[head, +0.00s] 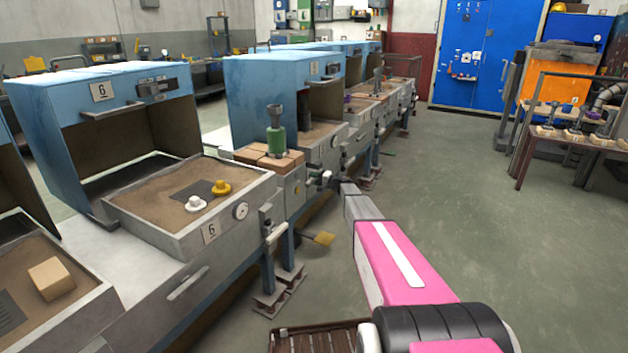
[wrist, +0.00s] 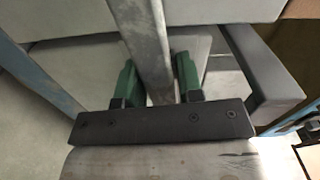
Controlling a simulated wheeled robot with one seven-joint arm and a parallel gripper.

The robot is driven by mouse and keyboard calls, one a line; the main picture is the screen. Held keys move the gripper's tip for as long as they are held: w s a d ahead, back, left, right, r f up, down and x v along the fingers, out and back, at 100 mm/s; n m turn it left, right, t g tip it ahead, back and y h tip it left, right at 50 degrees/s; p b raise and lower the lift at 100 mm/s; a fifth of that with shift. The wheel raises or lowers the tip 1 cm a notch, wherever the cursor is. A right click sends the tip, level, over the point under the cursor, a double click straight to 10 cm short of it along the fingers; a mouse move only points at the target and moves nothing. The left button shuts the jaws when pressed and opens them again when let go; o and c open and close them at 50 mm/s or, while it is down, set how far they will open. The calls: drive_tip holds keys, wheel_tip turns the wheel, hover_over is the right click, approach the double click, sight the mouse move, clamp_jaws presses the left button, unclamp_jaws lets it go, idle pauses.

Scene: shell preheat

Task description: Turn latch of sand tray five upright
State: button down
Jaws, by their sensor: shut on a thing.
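The sand tray beyond the one marked 6, taken as sand tray five (head: 318,148), stands under a blue hood in the head view; I cannot read a number on it. My gripper (head: 326,182) is at its front side, small and partly hidden by my arm. In the wrist view the green fingers of my gripper (wrist: 158,82) stand on both sides of a grey metal bar, seemingly the latch (wrist: 146,35), and are shut on it. The bar runs up the picture, leaning a little left. In the head view the latch is too small to tell its angle.
Sand tray six (head: 158,228), with a white and a yellow piece on its sand, stands nearer. A green cylinder (head: 277,143) stands on bricks beside my gripper. A yellow flap (head: 319,239) sticks out low into the aisle. The floor (head: 470,210) to the right is clear.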

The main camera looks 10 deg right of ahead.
drive_tip(key=n, duration=0.8)
drive_tip(key=shift+n, duration=0.4)
drive_tip(key=n, duration=0.4)
drive_tip(key=shift+n, duration=1.9)
drive_tip(key=c, duration=0.9)
unclamp_jaws()
drive_tip(key=shift+d, duration=0.1)
